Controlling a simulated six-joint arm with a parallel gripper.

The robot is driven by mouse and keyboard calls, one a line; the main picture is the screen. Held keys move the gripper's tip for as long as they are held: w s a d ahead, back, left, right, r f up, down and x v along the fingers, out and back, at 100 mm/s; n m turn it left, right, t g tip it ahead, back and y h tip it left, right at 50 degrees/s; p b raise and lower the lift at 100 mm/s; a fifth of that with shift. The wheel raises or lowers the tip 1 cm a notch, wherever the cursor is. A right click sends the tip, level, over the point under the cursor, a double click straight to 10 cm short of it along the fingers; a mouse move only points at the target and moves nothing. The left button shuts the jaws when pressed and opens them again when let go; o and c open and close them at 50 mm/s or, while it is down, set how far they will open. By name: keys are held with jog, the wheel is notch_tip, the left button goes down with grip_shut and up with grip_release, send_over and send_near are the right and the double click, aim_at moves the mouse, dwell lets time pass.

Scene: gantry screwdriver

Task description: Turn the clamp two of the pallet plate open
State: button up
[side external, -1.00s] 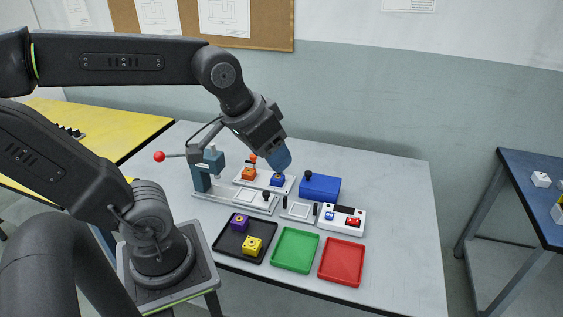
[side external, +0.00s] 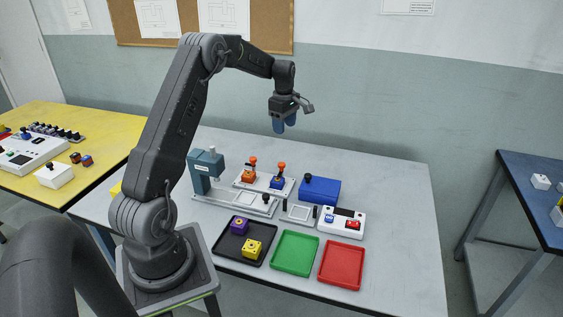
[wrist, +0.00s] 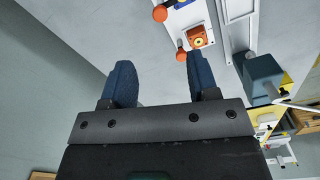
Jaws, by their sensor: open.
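The light pallet plate (side external: 264,187) lies flat on the grey table. It carries an orange block (side external: 248,175) on the left and a blue block (side external: 278,183) on the right. A clamp with an orange knob stands at each block, the left clamp (side external: 253,161) and the right clamp (side external: 281,166). No label shows which is clamp two. My gripper (side external: 284,127) is open and empty, well above and behind the plate. In the wrist view my gripper (wrist: 160,62) shows spread blue fingers.
A teal press (side external: 206,168) stands left of the plate. A blue box (side external: 320,189) and a white button unit (side external: 342,223) are to its right. In front are a black tray (side external: 229,249) holding purple and yellow blocks, a green tray (side external: 294,252) and a red tray (side external: 341,264).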

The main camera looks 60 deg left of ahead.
aim_at(282, 163)
jog(key=shift+n, duration=0.4)
jog(key=f, duration=0.5)
jog(key=a+f, duration=0.1)
jog(key=f, duration=0.9)
jog(key=shift+s+a+f, duration=0.1)
jog(key=shift+a+f, duration=0.15)
jog(key=shift+a, duration=0.05)
jog(key=shift+c, duration=0.2)
jog(key=c, duration=0.9)
